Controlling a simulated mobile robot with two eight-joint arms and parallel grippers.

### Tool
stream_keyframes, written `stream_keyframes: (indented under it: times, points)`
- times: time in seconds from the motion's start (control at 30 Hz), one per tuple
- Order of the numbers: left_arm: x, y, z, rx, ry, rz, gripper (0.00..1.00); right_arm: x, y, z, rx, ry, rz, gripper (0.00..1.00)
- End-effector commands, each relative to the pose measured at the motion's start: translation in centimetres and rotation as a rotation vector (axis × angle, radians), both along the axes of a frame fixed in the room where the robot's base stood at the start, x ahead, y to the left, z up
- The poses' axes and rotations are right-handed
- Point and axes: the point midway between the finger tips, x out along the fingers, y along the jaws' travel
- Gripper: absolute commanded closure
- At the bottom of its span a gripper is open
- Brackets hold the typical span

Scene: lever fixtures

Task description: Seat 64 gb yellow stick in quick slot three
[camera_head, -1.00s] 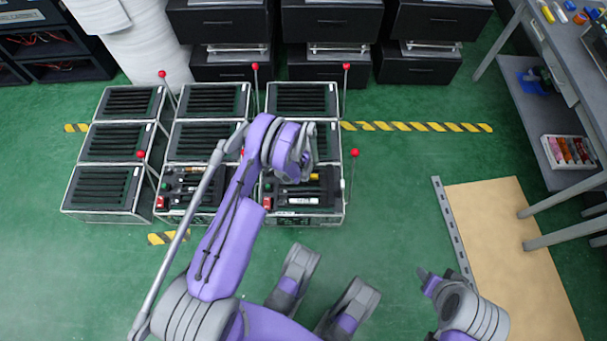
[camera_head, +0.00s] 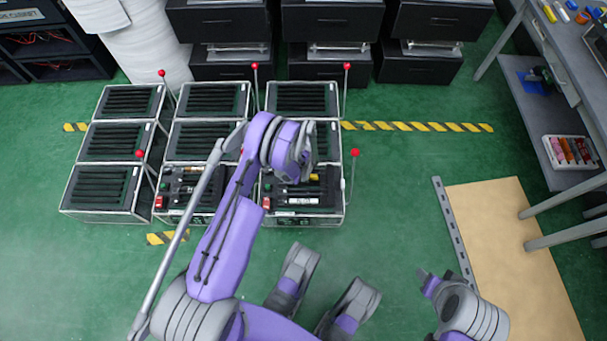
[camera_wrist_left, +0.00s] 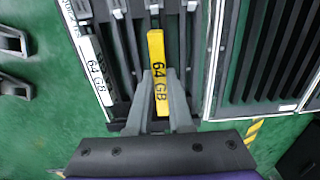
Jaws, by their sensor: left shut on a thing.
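The yellow stick marked 64 GB (camera_wrist_left: 157,75) stands between the fingers of my left gripper (camera_wrist_left: 160,90) in the left wrist view. The gripper is shut on its lower part. The stick lies in line with a dark slot of the front fixture (camera_wrist_left: 205,60); I cannot tell how deep it sits. In the head view a bit of yellow (camera_head: 314,177) shows just below my left gripper (camera_head: 298,172), over the front right fixture (camera_head: 300,218). A white stick marked 64 GB (camera_wrist_left: 95,68) lies to its left in the wrist view. My right gripper (camera_head: 428,281) is at the lower right, small and partly hidden.
Several slotted black fixtures (camera_head: 100,183) stand in rows on the green floor, with thin red-knobbed levers (camera_head: 354,153) beside them. Black cabinets (camera_head: 330,22) stand behind. A tan mat (camera_head: 500,230) and a grey table (camera_head: 575,60) are at right. The floor between is clear.

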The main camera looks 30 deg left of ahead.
Motion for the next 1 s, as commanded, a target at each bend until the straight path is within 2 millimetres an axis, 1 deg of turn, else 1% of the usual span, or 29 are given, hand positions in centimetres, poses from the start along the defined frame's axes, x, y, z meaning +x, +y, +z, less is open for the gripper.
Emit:
stream_keyframes:
  times: [0.1,0.57,0.83,1.0]
  points:
    - [0.0,0.01,-0.07,0.0,0.0,0.0,1.0,0.04,0.0,-0.3,0.0,0.001,0.0,0.46]
    - [0.01,0.01,0.0,0.0,0.0,0.0,1.0,0.04,0.0,-0.26,0.0,0.0,0.0,0.46]
    - [0.01,0.01,-0.04,0.0,0.0,0.0,1.0,0.13,0.0,-0.76,0.0,0.001,0.0,0.46]
    - [-0.01,0.01,0.02,0.0,0.0,0.0,1.0,0.12,0.0,-0.74,0.0,0.001,0.0,0.46]
